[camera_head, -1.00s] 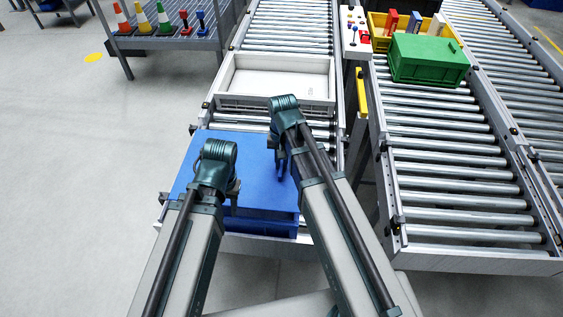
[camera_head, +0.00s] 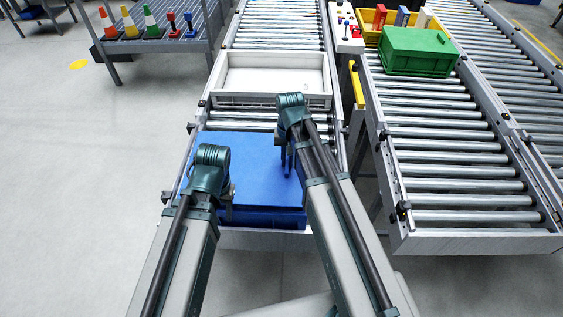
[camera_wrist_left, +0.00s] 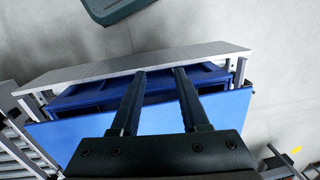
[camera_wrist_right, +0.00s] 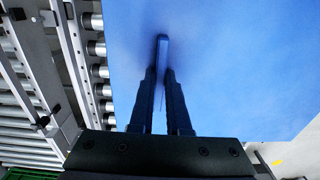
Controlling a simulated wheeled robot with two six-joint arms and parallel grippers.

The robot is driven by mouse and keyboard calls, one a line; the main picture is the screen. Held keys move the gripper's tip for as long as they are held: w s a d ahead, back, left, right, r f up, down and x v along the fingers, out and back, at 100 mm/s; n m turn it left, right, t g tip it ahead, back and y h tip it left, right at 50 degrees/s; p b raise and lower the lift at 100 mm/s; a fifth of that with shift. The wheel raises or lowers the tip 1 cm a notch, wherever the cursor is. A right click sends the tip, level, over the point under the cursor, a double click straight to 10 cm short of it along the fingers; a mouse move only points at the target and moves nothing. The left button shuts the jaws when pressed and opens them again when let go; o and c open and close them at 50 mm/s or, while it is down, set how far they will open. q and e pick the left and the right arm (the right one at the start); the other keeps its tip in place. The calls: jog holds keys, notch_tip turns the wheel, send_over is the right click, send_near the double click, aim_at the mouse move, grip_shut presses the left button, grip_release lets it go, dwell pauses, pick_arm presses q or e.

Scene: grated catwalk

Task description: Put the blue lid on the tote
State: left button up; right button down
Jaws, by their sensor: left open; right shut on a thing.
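The flat blue lid (camera_head: 245,160) lies over the blue tote (camera_head: 270,219) on the near end of the left roller conveyor. My right gripper (camera_head: 287,160) is shut on the upright handle (camera_wrist_right: 161,55) in the middle of the lid. My left gripper (camera_head: 228,203) is open and empty over the front left of the lid, its fingers (camera_wrist_left: 160,75) reaching past the lid's edge.
A shallow white tray (camera_head: 275,75) sits behind the lid on the same conveyor. A green crate (camera_head: 418,50) and a yellow bin (camera_head: 370,30) stand on the right conveyor. A rack with cones (camera_head: 150,22) stands at back left. The left floor is clear.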

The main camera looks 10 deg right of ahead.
jog(key=shift+d, duration=0.2)
jog(key=shift+a, duration=0.1)
notch_tip(320, 180, down, 2)
jog(key=shift+f+b, duration=0.1)
jog(key=shift+b, duration=0.95)
